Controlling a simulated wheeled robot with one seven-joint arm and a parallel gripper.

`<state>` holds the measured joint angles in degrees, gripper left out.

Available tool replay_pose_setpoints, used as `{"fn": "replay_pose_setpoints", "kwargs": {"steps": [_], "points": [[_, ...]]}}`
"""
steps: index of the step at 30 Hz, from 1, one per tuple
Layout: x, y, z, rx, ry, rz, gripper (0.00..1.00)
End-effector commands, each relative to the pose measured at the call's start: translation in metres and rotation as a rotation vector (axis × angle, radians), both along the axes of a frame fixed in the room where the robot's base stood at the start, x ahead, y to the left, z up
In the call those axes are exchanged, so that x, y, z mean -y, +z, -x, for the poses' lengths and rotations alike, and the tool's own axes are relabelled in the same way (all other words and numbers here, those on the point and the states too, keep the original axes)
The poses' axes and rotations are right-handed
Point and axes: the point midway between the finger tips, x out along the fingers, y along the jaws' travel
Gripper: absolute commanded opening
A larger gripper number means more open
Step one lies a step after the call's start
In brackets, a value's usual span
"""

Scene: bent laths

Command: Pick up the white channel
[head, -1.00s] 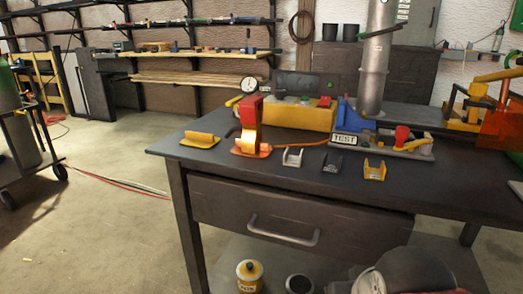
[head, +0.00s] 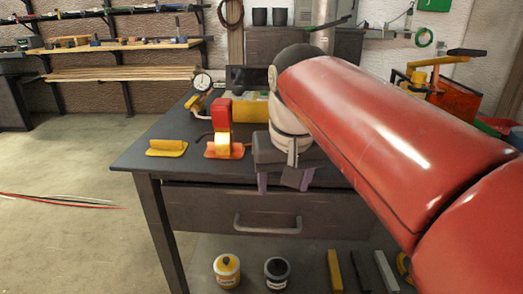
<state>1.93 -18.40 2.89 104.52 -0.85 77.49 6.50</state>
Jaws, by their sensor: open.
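I see nothing clearly held between the fingers.
To the left of my gripper stand a red and orange tool (head: 222,135) and a yellow block with a handle (head: 167,148). A dial gauge (head: 202,82) is behind them. Below are a yellow can (head: 227,270), a dark-lidded can (head: 277,272) and several bars. Floor at left is mostly clear.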

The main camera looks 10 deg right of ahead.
Motion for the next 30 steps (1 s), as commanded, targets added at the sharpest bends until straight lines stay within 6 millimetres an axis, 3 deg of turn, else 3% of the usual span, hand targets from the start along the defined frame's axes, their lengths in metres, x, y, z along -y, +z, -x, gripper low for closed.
{"fn": "replay_pose_setpoints", "kwargs": {"steps": [7, 13, 20, 30], "points": [[-0.001, 0.053, -0.066, -0.128, -0.063, -0.016, 0.58], [0.003, 0.078, -0.106, -0.228, -0.121, -0.035, 0.58], [0.006, 0.085, -0.122, -0.281, -0.152, -0.047, 0.58], [0.007, 0.060, -0.122, -0.286, -0.155, -0.049, 0.58]]}}
